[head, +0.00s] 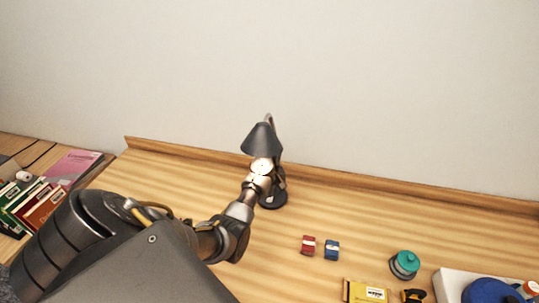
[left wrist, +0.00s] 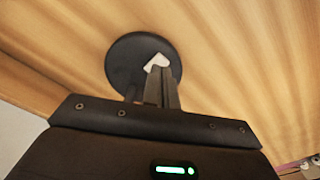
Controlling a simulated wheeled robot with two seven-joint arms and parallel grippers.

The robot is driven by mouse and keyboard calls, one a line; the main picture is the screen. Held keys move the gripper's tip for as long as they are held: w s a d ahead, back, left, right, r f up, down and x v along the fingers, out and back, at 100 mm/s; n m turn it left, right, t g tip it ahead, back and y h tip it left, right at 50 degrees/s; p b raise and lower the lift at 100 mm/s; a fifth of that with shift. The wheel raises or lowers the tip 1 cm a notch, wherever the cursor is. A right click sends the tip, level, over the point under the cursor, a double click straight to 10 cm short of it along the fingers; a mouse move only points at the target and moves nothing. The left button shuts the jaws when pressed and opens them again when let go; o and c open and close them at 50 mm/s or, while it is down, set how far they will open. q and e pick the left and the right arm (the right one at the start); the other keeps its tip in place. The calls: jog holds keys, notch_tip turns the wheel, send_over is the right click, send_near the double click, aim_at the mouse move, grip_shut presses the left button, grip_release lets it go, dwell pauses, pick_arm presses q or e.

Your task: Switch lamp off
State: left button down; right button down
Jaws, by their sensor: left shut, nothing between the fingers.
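The desk lamp (head: 261,140) has a dark cone shade on a bent stem and a round dark base (head: 274,199). It stands on the wooden desk near the back wall. The area just under the shade looks bright. My left gripper (head: 264,172) is under the shade, in front of the stem, and hides part of the lamp. In the left wrist view the fingers (left wrist: 161,84) are shut and empty over the round base (left wrist: 128,62). Their tips meet a small white piece (left wrist: 157,62) on the base, perhaps the switch; I cannot tell if they touch it. My right gripper is out of view.
A red block (head: 308,245) and a blue block (head: 332,250) lie right of my left arm. A teal-topped round item (head: 405,263), a yellow box (head: 366,292) and a white tray (head: 446,282) are farther right. Books (head: 38,205) stand at the left. The desk's right back is clear.

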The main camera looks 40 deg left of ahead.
aim_at(269, 200)
pick_arm(q)
jog(key=shift+s+f+b, duration=0.1)
jog(key=shift+f+b, duration=0.45)
jog(key=shift+f, duration=0.65)
dwell(0.5)
jog(key=shift+r, duration=0.1)
notch_tip(269, 200, up, 2)
jog(key=p, duration=0.2)
jog(key=shift+r+p, duration=0.25)
jog(key=shift+p, duration=0.05)
jog(key=shift+r, duration=2.15)
